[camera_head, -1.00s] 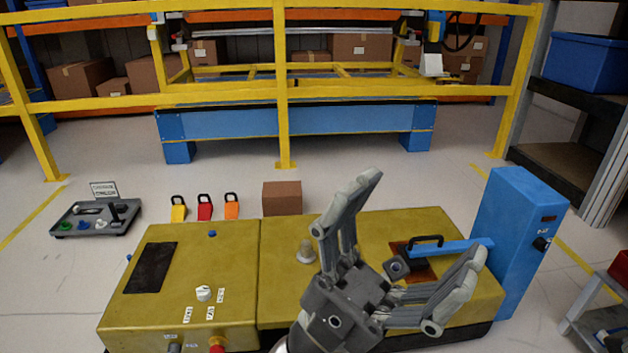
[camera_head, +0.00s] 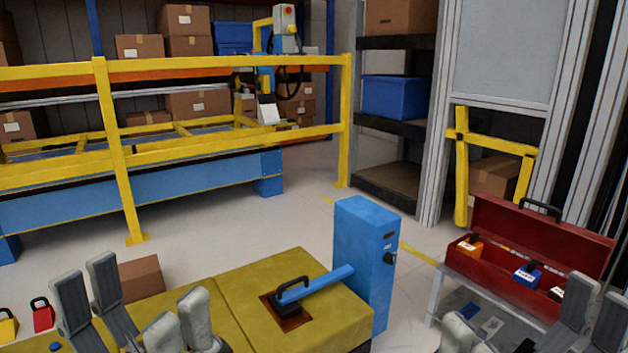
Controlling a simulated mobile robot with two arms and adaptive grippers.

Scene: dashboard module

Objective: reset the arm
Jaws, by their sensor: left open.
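The blue arm (camera_head: 327,282) reaches left from the blue post (camera_head: 362,252) and lies low over the yellow module top (camera_head: 240,285). A black handle (camera_head: 292,286) sits at its free end, above a dark brown square patch. My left gripper (camera_head: 140,297) is open and empty at the lower left, to the left of the handle and apart from it. My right gripper (camera_head: 525,315) shows partly at the bottom right edge, its fingers spread wide, in front of the grey cart; its base is cut off.
A red toolbox (camera_head: 500,273) with padlocks stands open on a grey cart (camera_head: 440,290) at right. A brown box (camera_head: 140,278) and red (camera_head: 42,315) and yellow (camera_head: 7,324) padlocks are at lower left. A yellow railing (camera_head: 125,190) runs behind; the floor between is clear.

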